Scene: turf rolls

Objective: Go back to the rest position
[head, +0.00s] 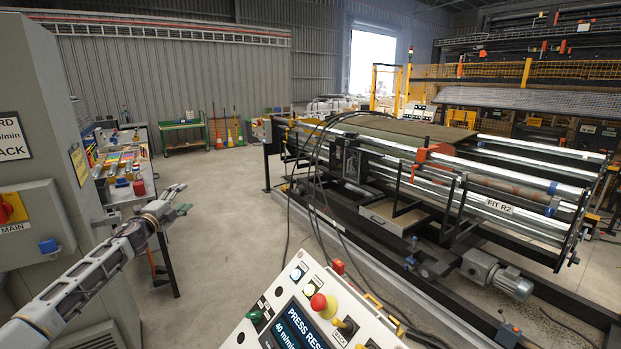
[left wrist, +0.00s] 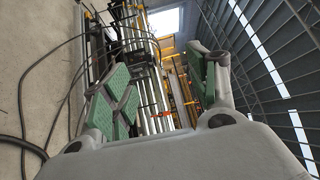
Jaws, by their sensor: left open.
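My left gripper (head: 181,198) is raised over the open floor, left of centre in the head view, with its arm coming in from the left. Its green-padded fingers stand apart in the left wrist view (left wrist: 165,92), with nothing between them. It touches nothing that I can see. My right gripper is in neither view. A control panel (head: 318,318) stands at the bottom centre of the head view, with a screen, a red button on a yellow base and a green knob.
A grey cabinet (head: 40,150) stands close at the left, beside my left arm. A bench (head: 122,172) with coloured items is behind the arm. A long roller machine (head: 440,180) with black cables fills the right. The concrete floor (head: 225,200) between is clear.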

